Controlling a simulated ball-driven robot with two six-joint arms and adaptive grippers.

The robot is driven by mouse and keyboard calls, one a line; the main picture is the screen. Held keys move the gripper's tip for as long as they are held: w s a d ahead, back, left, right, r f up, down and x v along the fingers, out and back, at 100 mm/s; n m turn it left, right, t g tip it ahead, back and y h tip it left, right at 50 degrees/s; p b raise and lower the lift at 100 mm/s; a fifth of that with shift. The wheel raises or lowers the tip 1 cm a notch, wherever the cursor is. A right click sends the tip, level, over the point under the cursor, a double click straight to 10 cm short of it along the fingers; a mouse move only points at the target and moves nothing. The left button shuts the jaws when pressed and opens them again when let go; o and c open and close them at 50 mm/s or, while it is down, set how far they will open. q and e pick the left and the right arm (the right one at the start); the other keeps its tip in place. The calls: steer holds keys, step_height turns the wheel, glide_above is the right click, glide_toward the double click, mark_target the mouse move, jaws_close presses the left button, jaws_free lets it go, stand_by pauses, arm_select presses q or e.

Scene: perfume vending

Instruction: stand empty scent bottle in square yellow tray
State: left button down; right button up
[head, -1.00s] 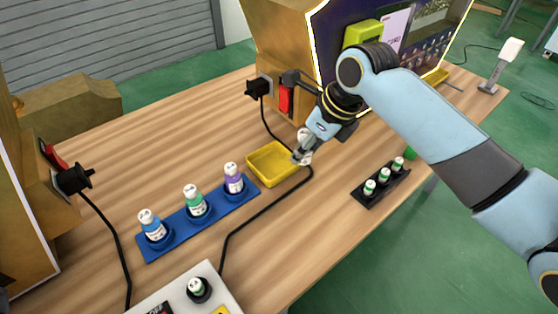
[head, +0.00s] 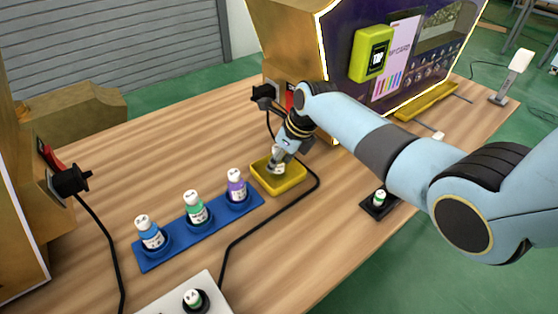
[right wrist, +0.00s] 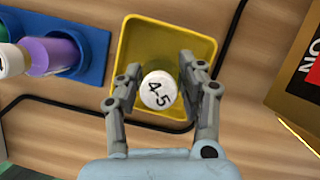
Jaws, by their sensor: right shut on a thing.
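The square yellow tray (head: 288,190) lies on the wooden table beyond the right end of the blue rack, and its rim (right wrist: 126,40) also shows in the right wrist view. My right gripper (head: 279,157) is over the tray, shut on the scent bottle (head: 276,169). In the right wrist view the bottle's white cap (right wrist: 158,91), marked "4-5", sits between the two fingers (right wrist: 162,76). The bottle looks upright and within the tray's rim. I cannot tell whether its base touches the tray floor. My left gripper is not in view.
A blue rack (head: 217,211) holds blue, green and purple bottles left of the tray. A black cable (head: 262,225) runs close around the tray. The vending machine (head: 300,50) stands behind.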

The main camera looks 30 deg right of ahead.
steer(key=shift+f, duration=0.15)
steer(key=o, duration=1.2)
steer(key=p+v, duration=0.3)
steer(key=v, duration=0.9)
